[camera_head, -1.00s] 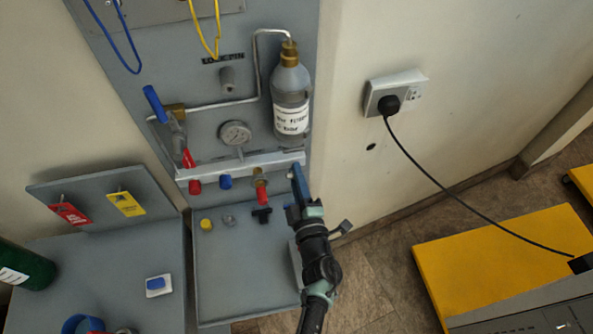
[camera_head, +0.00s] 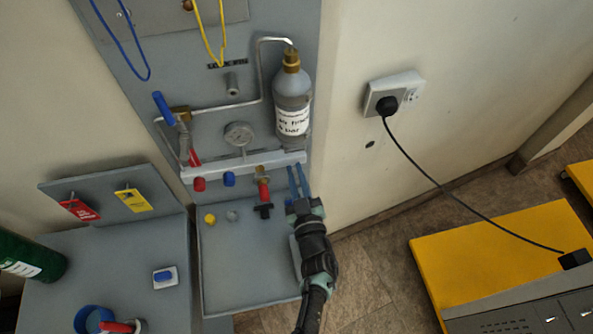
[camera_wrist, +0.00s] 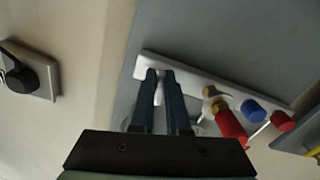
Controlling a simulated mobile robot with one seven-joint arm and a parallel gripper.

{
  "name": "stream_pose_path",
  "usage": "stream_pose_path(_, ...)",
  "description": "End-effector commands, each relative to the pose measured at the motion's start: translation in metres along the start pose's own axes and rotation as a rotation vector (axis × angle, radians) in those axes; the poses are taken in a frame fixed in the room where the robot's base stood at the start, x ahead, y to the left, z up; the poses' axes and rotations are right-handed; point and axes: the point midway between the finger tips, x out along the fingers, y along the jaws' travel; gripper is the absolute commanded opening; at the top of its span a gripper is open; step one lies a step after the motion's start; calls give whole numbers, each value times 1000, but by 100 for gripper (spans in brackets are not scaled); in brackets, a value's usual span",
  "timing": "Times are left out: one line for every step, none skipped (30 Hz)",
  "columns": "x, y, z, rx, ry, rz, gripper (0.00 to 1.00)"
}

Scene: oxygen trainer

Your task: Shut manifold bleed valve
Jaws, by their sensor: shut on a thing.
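The pale manifold bar (camera_head: 238,167) runs across the lower part of the grey panel. It also shows in the wrist view (camera_wrist: 215,83). A brass fitting with a red part (camera_head: 263,187) hangs below it, with a blue cap (camera_head: 229,179) and a red cap (camera_head: 199,184) to its left. My gripper (camera_head: 298,167) points up at the bar's right end, its two blue fingers close together. In the wrist view the fingertips (camera_wrist: 159,74) meet the bar's end, shut on the small bleed valve there, which they mostly hide. How far the valve is turned cannot be seen.
A labelled bottle (camera_head: 292,105) and a pressure gauge (camera_head: 238,134) sit above the bar. A grey shelf (camera_head: 245,265) lies below, with a yellow cap (camera_head: 210,218). A wall socket (camera_head: 395,93) with a black cable is to the right.

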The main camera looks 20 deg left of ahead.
Motion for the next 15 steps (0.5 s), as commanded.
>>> stream_pose_path(0,0,0,36,-3,0,0)
stream_pose_path(0,0,0,58,-3,0,0)
stream_pose_path(-1,0,0,86,-3,1,0)
stream_pose_path(-1,0,0,106,-3,1,0)
stream_pose_path(-1,0,0,123,-2,1,0)
stream_pose_path(-1,-1,0,147,-2,0,0)
stream_pose_path(-1,-1,0,162,-2,0,0)
stream_pose_path(-1,-1,0,177,-2,0,0)
stream_pose_path(-1,-1,0,195,-2,0,0)
stream_pose_path(-1,-1,0,208,-2,0,0)
stream_pose_path(-1,-1,0,220,-2,0,0)
stream_pose_path(-1,-2,0,232,-2,0,0)
stream_pose_path(0,-2,0,240,-2,0,0)
stream_pose_path(0,-2,0,248,-1,0,0)
stream_pose_path(0,-2,0,257,-1,0,0)
